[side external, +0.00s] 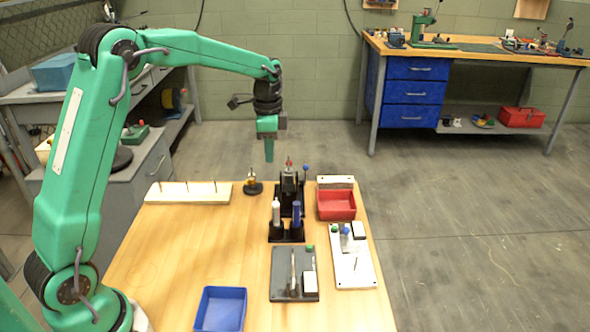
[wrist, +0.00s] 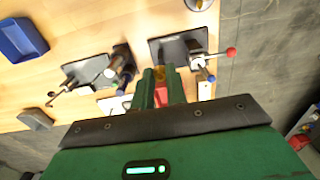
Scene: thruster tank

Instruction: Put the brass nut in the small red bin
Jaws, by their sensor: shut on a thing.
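My gripper (side external: 269,157) hangs in the air above the far part of the table, pointing down. In the wrist view its two green fingers (wrist: 160,77) are shut on the small brass nut (wrist: 159,74), which shows between the tips. The nut cannot be made out in the side view. The small red bin (side external: 337,205) stands on the table at the right, lower than my gripper and to its right. In the wrist view only a red patch of the bin (wrist: 162,93) shows between the fingers; the rest is hidden.
A black clamp fixture (side external: 290,188) stands left of the red bin. A black holder (side external: 286,234) with upright tools, a grey plate (side external: 283,266) and a white plate (side external: 345,272) are nearer. A blue bin (side external: 221,309) and a pegged board (side external: 188,197) sit left. The table's left middle is clear.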

